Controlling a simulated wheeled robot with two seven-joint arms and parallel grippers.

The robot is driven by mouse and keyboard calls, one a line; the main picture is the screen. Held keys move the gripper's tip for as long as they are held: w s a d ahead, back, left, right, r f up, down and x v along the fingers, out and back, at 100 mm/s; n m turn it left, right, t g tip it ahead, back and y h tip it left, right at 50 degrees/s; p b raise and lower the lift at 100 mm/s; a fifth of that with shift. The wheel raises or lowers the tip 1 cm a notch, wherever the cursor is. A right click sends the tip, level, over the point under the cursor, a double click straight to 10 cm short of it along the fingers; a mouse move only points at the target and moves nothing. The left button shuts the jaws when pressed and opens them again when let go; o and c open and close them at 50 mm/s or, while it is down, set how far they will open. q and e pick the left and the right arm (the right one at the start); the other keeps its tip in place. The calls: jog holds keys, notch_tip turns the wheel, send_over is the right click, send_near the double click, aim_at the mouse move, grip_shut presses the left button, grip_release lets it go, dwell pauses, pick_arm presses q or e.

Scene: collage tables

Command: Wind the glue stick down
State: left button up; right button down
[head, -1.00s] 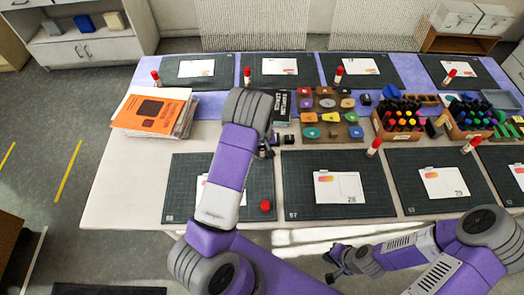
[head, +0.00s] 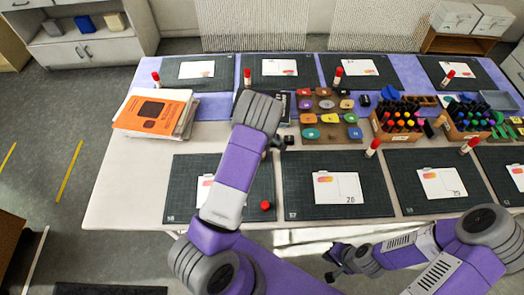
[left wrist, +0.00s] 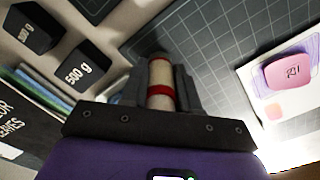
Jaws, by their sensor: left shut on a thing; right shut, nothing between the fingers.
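My left gripper (left wrist: 158,82) is shut on a glue stick (left wrist: 160,72). In the left wrist view the stick is pale with a red band and stands between the fingers. I cannot tell how far its glue is wound out. In the head view my left arm mostly hides this gripper and the stick, above the near-left dark mat (head: 183,180). A red cap (head: 265,205) lies on that mat, beside the arm. My right gripper (head: 338,276) is shut and empty, low in front of the table's near edge.
Other red-capped glue sticks (head: 372,148) stand by the other mats. Black weights (left wrist: 85,65) are close to the left gripper. A stack of books (head: 152,112) lies at left; marker holders (head: 400,122) stand at right. A white card (head: 338,187) lies on the middle mat.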

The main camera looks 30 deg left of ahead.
pick_arm(q)
jog(key=n+p, duration=0.1)
jog(key=n, duration=0.3)
jog(key=n+p, duration=0.1)
jog(key=n, duration=0.5)
jog(key=shift+n+p, duration=0.3)
jog(key=shift+p, duration=0.1)
jog(key=n, duration=0.3)
jog(key=shift+p, duration=0.35)
jog(key=shift+f+n, duration=0.1)
jog(key=shift+n, duration=0.7)
jog(key=o, duration=1.6)
jog(key=shift+w, duration=0.1)
